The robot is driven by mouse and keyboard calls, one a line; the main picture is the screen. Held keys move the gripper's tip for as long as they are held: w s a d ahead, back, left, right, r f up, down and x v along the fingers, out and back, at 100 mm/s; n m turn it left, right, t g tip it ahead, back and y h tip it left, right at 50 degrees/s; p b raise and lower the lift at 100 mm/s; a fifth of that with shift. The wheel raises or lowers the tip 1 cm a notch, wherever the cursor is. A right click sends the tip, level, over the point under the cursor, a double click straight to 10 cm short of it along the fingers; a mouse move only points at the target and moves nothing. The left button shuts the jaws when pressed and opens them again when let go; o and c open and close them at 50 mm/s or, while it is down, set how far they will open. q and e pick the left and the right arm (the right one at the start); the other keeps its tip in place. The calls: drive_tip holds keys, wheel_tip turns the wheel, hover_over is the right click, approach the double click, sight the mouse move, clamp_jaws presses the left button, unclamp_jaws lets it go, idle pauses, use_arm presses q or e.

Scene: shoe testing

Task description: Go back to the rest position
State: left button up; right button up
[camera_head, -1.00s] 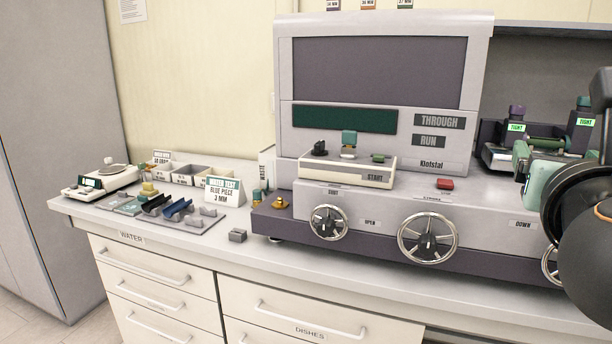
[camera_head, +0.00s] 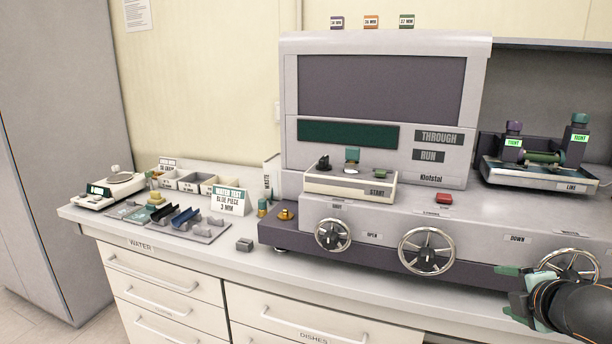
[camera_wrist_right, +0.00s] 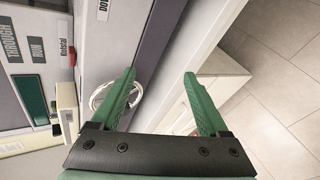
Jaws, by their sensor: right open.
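My right gripper (camera_head: 512,290) has green fingers and shows at the lower right of the head view, in front of the machine's lower front near the right handwheel. In the right wrist view its two fingers (camera_wrist_right: 160,95) are spread apart with nothing between them. Beyond them are the machine's front, the counter edge and the floor. My left gripper is not in view.
The grey testing machine (camera_head: 385,205) stands on the counter, with handwheels (camera_head: 427,251) sticking out in front. Sample trays (camera_head: 205,233), a sign (camera_head: 228,201) and a scale (camera_head: 93,195) are at the left. Drawers (camera_head: 160,278) are below. Floor (camera_wrist_right: 275,60) is free in front.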

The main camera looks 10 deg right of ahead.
drive_tip(key=s+a+f+m+g+y+p, duration=0.1)
drive_tip(key=s+a+f+m+y, duration=0.2)
drive_tip(key=f, duration=0.7)
drive_tip(key=s+a+f+m+p, duration=0.2)
drive_tip(key=s+a+f+m, duration=0.15)
drive_tip(key=f, duration=0.75)
drive_tip(key=s+a+f+m+y+p, duration=0.1)
drive_tip(key=s+a+f+m, duration=0.3)
drive_tip(key=a, duration=0.6)
drive_tip(key=s+a+f+m+y+p, duration=0.1)
drive_tip(key=s+a+f+m+y, duration=0.1)
drive_tip(key=s+a+f+m, duration=0.2)
drive_tip(key=s+a+f, duration=0.1)
drive_tip(key=s+a, duration=0.2)
drive_tip(key=a, duration=0.3)
drive_tip(key=shift+s+f, duration=0.2)
drive_tip(key=shift+f, duration=0.1)
